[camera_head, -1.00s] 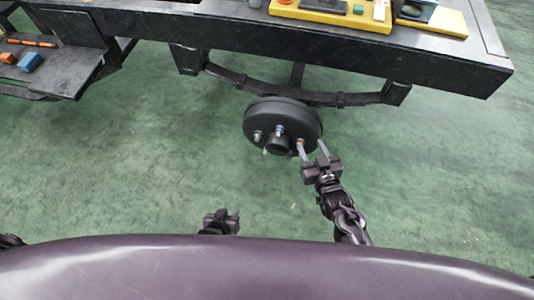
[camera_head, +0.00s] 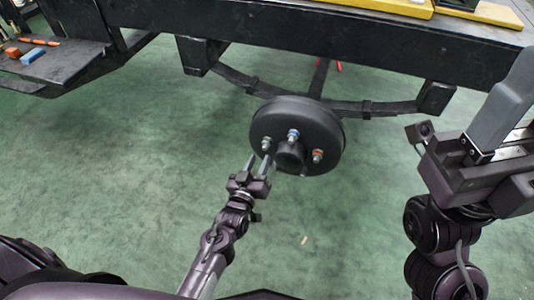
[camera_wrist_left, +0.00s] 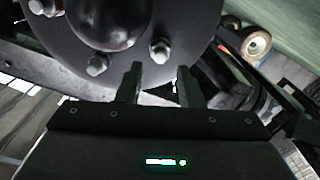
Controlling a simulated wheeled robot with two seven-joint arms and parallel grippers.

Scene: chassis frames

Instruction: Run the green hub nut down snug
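The round black hub drum (camera_head: 272,112) hangs below the dark frame, with studs and nuts around its centre boss. A blue-marked nut (camera_head: 293,135) is at its top, a plain-looking metal nut (camera_head: 266,144) at left, and a reddish nut (camera_head: 317,156) at right. No clear green colour shows on any nut. My left gripper (camera_head: 258,163) is open at the hub's lower left. In the left wrist view a metal nut (camera_wrist_left: 160,50) appears just beyond the gap between its fingers; contact is not visible. My right gripper (camera_head: 505,100) is close at right, away from the hub; its finger gap is unclear.
The dark chassis rail (camera_head: 400,50) and leaf spring (camera_head: 380,107) run above and behind the hub. A black shelf (camera_head: 65,65) with small coloured items is at left. A yellow tray (camera_head: 390,7) lies on top. The green floor is open.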

